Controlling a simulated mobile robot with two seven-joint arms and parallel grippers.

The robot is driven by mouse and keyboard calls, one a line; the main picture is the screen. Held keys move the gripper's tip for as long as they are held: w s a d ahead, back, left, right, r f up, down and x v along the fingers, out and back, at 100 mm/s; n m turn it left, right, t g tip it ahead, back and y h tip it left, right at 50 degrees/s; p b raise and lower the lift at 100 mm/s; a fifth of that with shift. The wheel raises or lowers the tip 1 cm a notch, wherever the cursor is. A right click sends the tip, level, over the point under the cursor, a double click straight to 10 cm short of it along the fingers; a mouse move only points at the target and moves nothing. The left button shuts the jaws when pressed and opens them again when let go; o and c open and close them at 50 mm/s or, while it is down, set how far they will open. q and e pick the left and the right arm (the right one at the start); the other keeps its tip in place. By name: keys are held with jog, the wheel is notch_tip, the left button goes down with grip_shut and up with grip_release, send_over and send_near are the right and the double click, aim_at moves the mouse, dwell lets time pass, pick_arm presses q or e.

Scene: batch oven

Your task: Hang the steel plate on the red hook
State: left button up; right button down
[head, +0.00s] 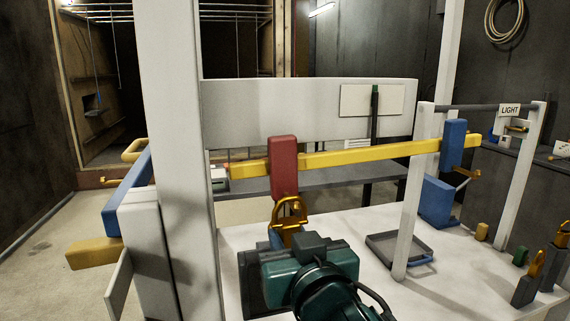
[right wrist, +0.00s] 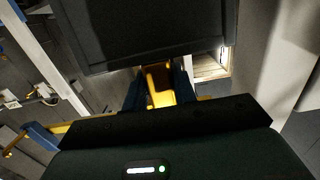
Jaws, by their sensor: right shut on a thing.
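The red hook (head: 284,165) is a red block hanging on the yellow beam (head: 370,153), in the middle of the head view. My right gripper (head: 291,240) is just below it, shut on the orange handle (head: 289,213) of the steel plate. The handle's loop is at the red block's lower end; I cannot tell whether it is caught there or only in front. The dark steel plate (head: 250,287) is mostly hidden behind my gripper. In the right wrist view the plate (right wrist: 150,38) fills the top, with the yellow-orange grip (right wrist: 158,85) between my fingers. My left gripper is not in view.
A white post (head: 175,130) stands close on the left. A blue block (head: 453,145) hangs at the beam's right end. A grey tray (head: 385,252) and small dark blocks with orange handles (head: 527,285) are on the white table (head: 440,295). A frame bears a LIGHT sign (head: 510,110).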

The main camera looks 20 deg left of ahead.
jog(key=shift+s+r+p, duration=0.1)
jog(key=shift+r+p, duration=0.05)
jog(key=shift+p, duration=0.35)
jog(key=shift+s+d+g+h, duration=0.25)
jog(key=shift+g+h, duration=0.15)
jog(key=shift+g, duration=0.1)
jog(key=c, duration=1.5)
grip_release()
jog(key=shift+o, duration=0.7)
jog(key=shift+o, duration=0.2)
